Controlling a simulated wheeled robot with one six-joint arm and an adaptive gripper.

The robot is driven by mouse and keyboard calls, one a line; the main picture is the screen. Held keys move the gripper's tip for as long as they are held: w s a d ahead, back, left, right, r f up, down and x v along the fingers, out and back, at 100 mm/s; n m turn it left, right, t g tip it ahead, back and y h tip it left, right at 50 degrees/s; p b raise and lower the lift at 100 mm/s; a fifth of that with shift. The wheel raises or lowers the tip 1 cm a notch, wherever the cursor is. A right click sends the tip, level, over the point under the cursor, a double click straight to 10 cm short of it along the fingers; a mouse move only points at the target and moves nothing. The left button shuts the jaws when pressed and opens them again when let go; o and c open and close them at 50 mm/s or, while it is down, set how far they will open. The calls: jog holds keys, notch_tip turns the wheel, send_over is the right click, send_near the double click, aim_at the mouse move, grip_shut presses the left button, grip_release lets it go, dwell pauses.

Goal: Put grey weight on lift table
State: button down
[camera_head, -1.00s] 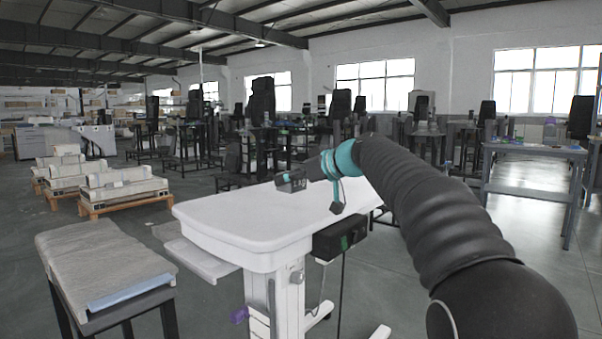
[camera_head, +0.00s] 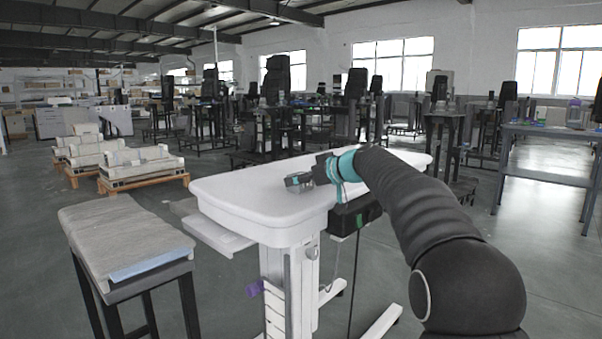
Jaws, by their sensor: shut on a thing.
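The lift table (camera_head: 245,200) has a white top and stands on a white column in the middle of the head view. My gripper (camera_head: 314,178) is over the right part of the table top, pointing left. It is shut on the small grey weight (camera_head: 298,181), which sits at the gripper's tip, low over the table top. I cannot tell whether the weight touches the surface. The fingers are small and partly hidden by the gripper body.
A padded bench (camera_head: 122,240) stands at the left front, beside the table. A black control box (camera_head: 355,214) hangs under the table's right edge. Pallets with white blocks (camera_head: 140,168) lie at the back left. The left part of the table top is clear.

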dwell(0.4)
jog(key=shift+c, duration=1.2)
grip_release()
jog(key=shift+f, duration=0.1)
jog(key=shift+s+d+r, duration=0.15)
jog(key=shift+r, duration=0.05)
jog(key=b+v, duration=0.1)
jog(key=v, duration=1)
jog(key=shift+s+d, duration=0.2)
jog(key=shift+d, duration=0.05)
jog(key=shift+r, duration=0.1)
jog(key=s+d+f+m+g+h, duration=0.1)
jog(key=s+d+f+m+h, duration=0.2)
jog(key=s+f, duration=0.5)
jog(key=s+d+f+m+g+h, duration=0.1)
jog(key=s+d+f+m+h, duration=0.3)
jog(key=s+f, duration=0.5)
jog(key=s+d+f+m+g+h, duration=0.1)
jog(key=s+d+f+m+h, duration=0.2)
jog(key=s, duration=2.2)
jog(key=d+f+h, duration=0.1)
jog(key=d+f, duration=0.3)
jog(key=f, duration=0.2)
jog(key=shift+s+f, duration=0.25)
jog(key=shift+s, duration=0.15)
